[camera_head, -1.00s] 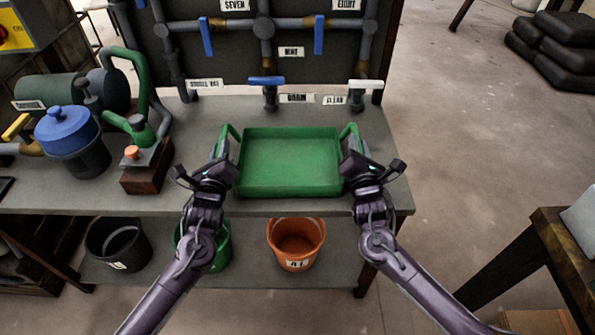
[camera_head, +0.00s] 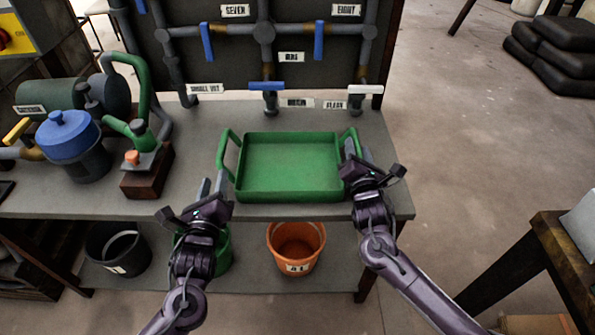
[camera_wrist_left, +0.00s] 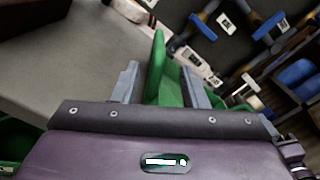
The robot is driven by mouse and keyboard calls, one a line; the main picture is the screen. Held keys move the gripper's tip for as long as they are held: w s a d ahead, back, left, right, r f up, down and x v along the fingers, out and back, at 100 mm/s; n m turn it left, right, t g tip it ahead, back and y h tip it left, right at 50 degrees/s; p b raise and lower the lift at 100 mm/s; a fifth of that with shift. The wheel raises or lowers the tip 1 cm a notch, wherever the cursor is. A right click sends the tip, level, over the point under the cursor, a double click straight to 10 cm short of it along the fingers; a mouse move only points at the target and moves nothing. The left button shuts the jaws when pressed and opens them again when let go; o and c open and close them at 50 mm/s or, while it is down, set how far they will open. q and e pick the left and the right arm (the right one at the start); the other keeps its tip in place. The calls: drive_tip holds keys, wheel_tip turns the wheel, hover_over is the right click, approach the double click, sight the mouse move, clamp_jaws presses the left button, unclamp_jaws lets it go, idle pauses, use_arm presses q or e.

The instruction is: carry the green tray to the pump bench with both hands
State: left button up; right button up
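The green tray (camera_head: 290,168) rests flat and empty on the grey pump bench (camera_head: 215,120), near its front edge. Its left handle (camera_head: 229,153) is free of my left gripper (camera_head: 212,183), which is open and empty just in front of it. In the left wrist view the green handle (camera_wrist_left: 158,65) shows beyond and between the spread fingers (camera_wrist_left: 160,85). My right gripper (camera_head: 356,155) is at the tray's right handle (camera_head: 349,141); its fingers overlap the handle, and I cannot tell whether they grip it.
A blue-lidded pot (camera_head: 68,136) and a green pump (camera_head: 140,135) on a wooden block stand left of the tray. Valves and pipes (camera_head: 265,32) rise behind it. An orange bucket (camera_head: 297,245) and a black bucket (camera_head: 118,248) stand on the lower shelf. Another table (camera_head: 560,245) is at right.

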drive_tip(key=shift+s, duration=0.35)
use_arm(q)
drive_tip(key=s, duration=0.2)
drive_tip(key=shift+s, duration=0.4)
use_arm(e)
drive_tip(key=s, duration=1.1)
drive_tip(key=shift+s+a, duration=0.15)
drive_tip(key=shift+a, duration=0.05)
